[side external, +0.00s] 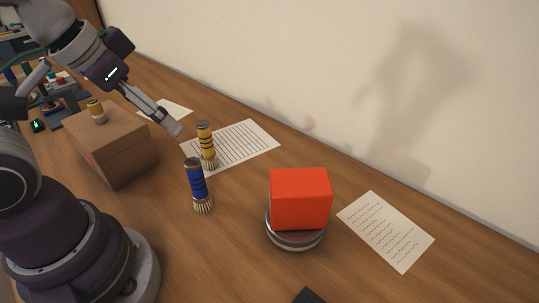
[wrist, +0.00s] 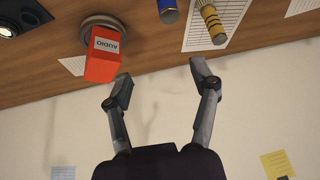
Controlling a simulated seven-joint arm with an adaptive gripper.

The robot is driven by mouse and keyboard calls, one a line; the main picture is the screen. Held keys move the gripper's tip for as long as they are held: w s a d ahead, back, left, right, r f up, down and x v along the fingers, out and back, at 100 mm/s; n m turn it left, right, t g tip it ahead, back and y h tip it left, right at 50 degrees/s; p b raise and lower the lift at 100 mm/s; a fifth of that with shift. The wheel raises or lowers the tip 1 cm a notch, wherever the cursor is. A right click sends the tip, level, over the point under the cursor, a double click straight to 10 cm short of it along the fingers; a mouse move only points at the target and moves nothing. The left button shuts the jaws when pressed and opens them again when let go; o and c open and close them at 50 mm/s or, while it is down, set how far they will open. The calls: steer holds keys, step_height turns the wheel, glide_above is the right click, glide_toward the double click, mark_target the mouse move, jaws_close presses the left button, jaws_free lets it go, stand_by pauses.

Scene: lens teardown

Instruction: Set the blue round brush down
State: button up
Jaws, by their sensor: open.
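The blue round brush (side external: 197,185) stands upright on the wooden table, bristles down, with a dark top and gold bands. Its top end also shows at the upper edge of the wrist view (wrist: 169,13). My gripper (side external: 176,129) is above and behind the brush in the side view, apart from it. In the wrist view my gripper (wrist: 158,80) has its two fingers spread wide with nothing between them. A yellow brush with dark bands (side external: 206,145) stands upright just behind the blue one, at the edge of a lined sheet.
A red box (side external: 301,197) sits on a round grey metallic base (side external: 296,238) right of the brushes. A written sheet (side external: 387,232) lies at right. The wall is close behind.

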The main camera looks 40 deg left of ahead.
stand_by(0.3)
steer(key=m+g+y, duration=0.4)
steer(key=m+g, duration=0.1)
steer(key=m, duration=0.5)
glide_toward(197, 177)
steer(key=x, duration=0.2)
steer(key=f+m+y, duration=0.1)
steer(key=m+y, duration=0.1)
steer(key=d+f+m+t+y, duration=0.1)
steer(key=f+m+y, duration=0.1)
steer(key=m, duration=0.1)
steer(key=f+m+y, duration=0.1)
steer(key=m+y, duration=0.1)
steer(key=shift+s+d+f+m, duration=0.15)
steer(key=shift+s+d+m, duration=0.15)
steer(key=shift+d+m, duration=0.1)
steer(key=m+t+y, duration=0.1)
steer(key=m+y, duration=0.1)
steer(key=f+m+t, duration=0.1)
steer(key=shift+s+d+m+t+y, duration=0.3)
steer(key=shift+m+y, duration=0.1)
steer(key=x, duration=0.7)
steer(key=shift+a, duration=0.2)
jaws_close()
